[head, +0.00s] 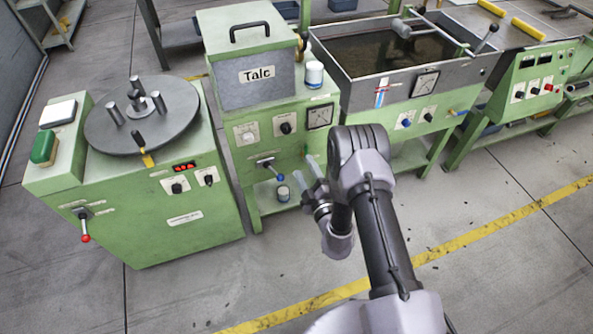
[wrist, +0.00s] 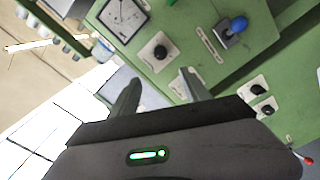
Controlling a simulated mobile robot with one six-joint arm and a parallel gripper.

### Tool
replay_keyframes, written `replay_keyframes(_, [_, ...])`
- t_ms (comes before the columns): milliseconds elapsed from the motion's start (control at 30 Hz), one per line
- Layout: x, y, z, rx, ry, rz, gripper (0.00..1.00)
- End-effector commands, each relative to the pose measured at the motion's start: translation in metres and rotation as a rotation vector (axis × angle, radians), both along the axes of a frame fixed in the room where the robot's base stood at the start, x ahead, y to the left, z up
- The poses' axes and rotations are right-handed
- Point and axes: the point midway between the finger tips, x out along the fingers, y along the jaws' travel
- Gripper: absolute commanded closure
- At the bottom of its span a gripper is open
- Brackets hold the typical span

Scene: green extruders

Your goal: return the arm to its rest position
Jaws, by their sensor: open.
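My gripper (head: 306,174) is in front of the green talc machine (head: 240,160), below its gauge, at the end of my folded grey arm. In the wrist view its two fingers (wrist: 160,90) stand apart with nothing between them. The fingers appear clear of the panel. The exact gap cannot be told.
A turntable machine (head: 142,115) stands left, a water trough (head: 400,75) right of the talc box (head: 253,75). A white-and-blue cup (head: 314,73) stands beside the box; another small cup (head: 283,193) sits low. Open floor (head: 500,250) with a yellow line lies in front.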

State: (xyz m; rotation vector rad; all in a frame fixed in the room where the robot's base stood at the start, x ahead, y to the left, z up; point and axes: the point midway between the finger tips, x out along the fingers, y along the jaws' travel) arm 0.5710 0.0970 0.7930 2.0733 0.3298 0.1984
Motion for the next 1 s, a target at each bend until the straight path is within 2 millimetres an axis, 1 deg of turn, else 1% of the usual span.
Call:
replay_keyframes(133, [0.000,-0.004,0.000,0.000,-0.001,0.002,0.45])
replay_keyframes(500, [0.000,-0.003,0.000,0.000,-0.001,0.003,0.45])
replay_keyframes(567, [0.002,0.000,0.006,-0.006,-0.010,0.017,0.45])
replay_keyframes(633, [0.007,0.015,0.032,-0.043,-0.052,0.082,0.45])
replay_keyframes(667, [0.009,0.026,0.050,-0.072,-0.083,0.132,0.45])
replay_keyframes(700, [0.010,0.045,0.081,-0.128,-0.143,0.217,0.45])
replay_keyframes(767, [0.002,0.078,0.135,-0.246,-0.265,0.371,0.45])
replay_keyframes(800, [-0.012,0.098,0.172,-0.339,-0.362,0.480,0.45])
replay_keyframes(867, [-0.043,0.125,0.222,-0.505,-0.532,0.641,0.45])
replay_keyframes(900, [-0.071,0.138,0.252,-0.635,-0.666,0.750,0.45])
replay_keyframes(967, [-0.122,0.151,0.289,-0.862,-0.902,0.910,0.45])
replay_keyframes(1000, [-0.159,0.151,0.305,-1.028,-1.073,1.012,0.45])
